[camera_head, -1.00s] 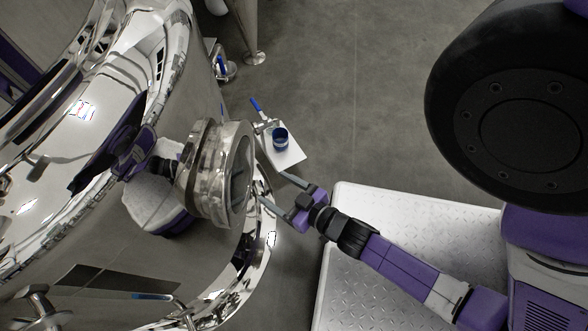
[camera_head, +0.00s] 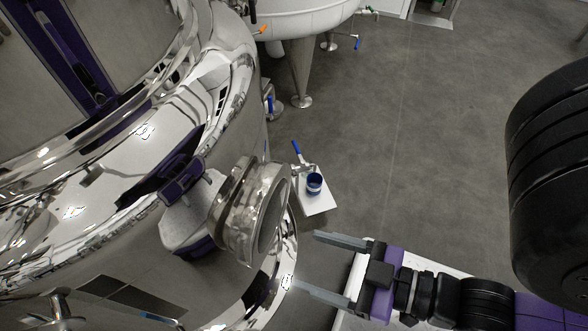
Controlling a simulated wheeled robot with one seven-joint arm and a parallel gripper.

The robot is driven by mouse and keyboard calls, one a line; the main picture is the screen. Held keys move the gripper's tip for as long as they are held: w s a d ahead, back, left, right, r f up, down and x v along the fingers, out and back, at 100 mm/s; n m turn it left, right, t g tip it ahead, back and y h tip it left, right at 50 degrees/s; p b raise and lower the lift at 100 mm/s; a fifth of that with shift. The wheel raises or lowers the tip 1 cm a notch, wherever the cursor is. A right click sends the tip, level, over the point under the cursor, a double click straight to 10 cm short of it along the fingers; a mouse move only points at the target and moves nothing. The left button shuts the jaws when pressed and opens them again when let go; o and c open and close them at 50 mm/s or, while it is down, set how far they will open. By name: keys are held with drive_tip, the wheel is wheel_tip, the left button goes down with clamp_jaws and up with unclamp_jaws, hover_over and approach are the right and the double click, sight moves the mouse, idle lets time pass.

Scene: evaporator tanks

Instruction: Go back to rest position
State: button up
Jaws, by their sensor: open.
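My gripper (camera_head: 325,268) is at the lower middle of the head view, with its two long grey fingers spread wide apart and nothing between them. The fingers point left toward the round metal port (camera_head: 262,215) on the side of the shiny tank (camera_head: 150,110). The fingertips look close to the port's rim in the picture, but I cannot tell the true gap. My purple and black arm runs from the gripper to the lower right.
A white tank (camera_head: 300,18) on metal legs stands at the back.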

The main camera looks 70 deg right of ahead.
wheel_tip(320, 180, up, 32)
drive_tip(key=p, duration=3.2)
drive_tip(key=shift+r, duration=0.2)
